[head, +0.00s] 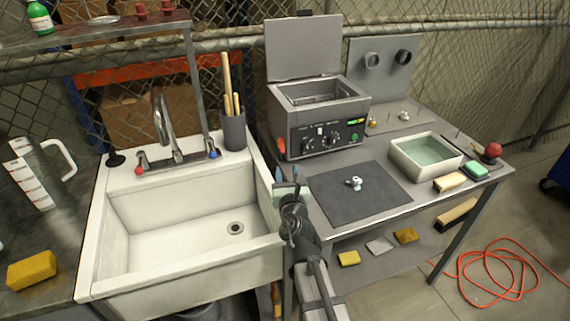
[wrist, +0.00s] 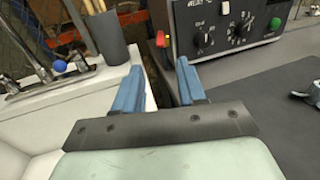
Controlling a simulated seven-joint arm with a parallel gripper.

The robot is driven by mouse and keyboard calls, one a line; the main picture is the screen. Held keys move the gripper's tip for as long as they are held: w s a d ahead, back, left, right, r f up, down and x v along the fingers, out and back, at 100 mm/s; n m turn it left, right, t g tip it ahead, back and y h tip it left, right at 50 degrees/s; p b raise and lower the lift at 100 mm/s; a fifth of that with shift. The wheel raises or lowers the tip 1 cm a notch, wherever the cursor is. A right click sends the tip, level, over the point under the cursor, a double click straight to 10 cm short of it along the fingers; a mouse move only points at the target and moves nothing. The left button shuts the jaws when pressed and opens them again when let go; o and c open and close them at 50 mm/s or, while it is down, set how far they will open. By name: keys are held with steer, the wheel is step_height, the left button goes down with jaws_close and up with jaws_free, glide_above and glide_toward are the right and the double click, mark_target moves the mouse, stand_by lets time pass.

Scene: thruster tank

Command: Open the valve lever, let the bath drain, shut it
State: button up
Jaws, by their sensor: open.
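The grey bath unit (head: 325,128) stands on the bench with its lid up; a basket shows inside, and I cannot make out the liquid level. A small red lever (head: 281,146) sits at the unit's lower left front; it also shows in the wrist view (wrist: 162,40), pointing roughly upward. Whether the valve is open is not clear. My gripper (head: 291,176) is open and empty, in front of and below the lever, near the gap between sink and bench. In the wrist view its two blue fingers (wrist: 158,82) are apart, with the lever beyond them.
A white sink (head: 180,275) with a tap lies to the left, with a grey cup of sticks (head: 234,132) at its back corner. A dark mat (head: 345,205) holds a small metal part (head: 354,183). A tray of liquid (head: 398,165) stands at right. Orange cable (head: 500,275) lies on the floor.

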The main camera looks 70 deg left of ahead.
steer(key=shift+s+d, duration=0.15)
steer(key=shift+d, duration=0.45)
